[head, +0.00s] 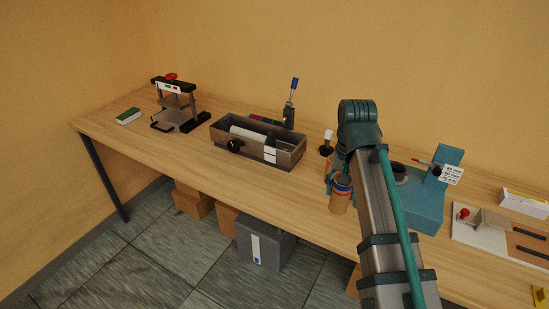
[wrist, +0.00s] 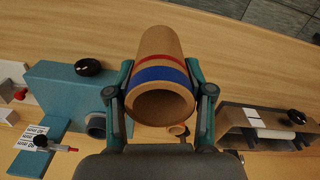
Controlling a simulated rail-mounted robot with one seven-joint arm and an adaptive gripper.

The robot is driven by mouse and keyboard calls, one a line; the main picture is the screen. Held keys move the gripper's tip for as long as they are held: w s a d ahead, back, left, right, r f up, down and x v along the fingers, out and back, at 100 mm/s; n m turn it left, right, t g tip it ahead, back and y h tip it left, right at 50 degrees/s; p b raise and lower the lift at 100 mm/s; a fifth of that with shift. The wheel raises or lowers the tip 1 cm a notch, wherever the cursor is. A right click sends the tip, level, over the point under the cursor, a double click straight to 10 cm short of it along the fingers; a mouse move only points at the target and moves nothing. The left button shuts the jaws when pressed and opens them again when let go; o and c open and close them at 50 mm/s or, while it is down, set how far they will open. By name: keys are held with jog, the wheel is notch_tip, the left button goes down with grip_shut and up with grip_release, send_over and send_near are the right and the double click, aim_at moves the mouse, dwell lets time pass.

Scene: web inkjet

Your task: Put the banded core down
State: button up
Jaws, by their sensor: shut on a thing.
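The banded core (wrist: 160,75) is a brown cardboard tube with a red and a blue band near its open end. My gripper (wrist: 160,92) is shut on it, with one finger on each side near the bands. In the head view the core (head: 340,203) appears upright under my gripper (head: 340,185), in front of the bench's middle. My arm hides part of the area to its right. I cannot tell whether the core's lower end touches the bench.
A teal machine (head: 422,208) with a grey round fitting stands right of my arm. A dark open-topped box with a white roller (head: 248,136) stands left. Bare bench (head: 190,152) lies left. A press (head: 175,105) stands far left.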

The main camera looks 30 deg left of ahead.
jog(key=shift+w+a, duration=0.15)
jog(key=shift+w, duration=0.05)
jog(key=shift+w+a+f+p, duration=0.75)
jog(key=shift+w+a+f, duration=0.8)
jog(key=shift+f, duration=0.6)
jog(key=shift+w+a+f+p, duration=0.8)
jog(key=shift+w+a+f, duration=0.75)
jog(key=shift+f, duration=0.65)
jog(key=shift+w+a+f+p, duration=0.75)
jog(key=shift+w+a+f, duration=0.55)
jog(key=shift+w+f, duration=0.65)
jog(key=shift+s+f, duration=0.2)
jog(key=shift+f, duration=0.15)
jog(key=o, duration=1.2)
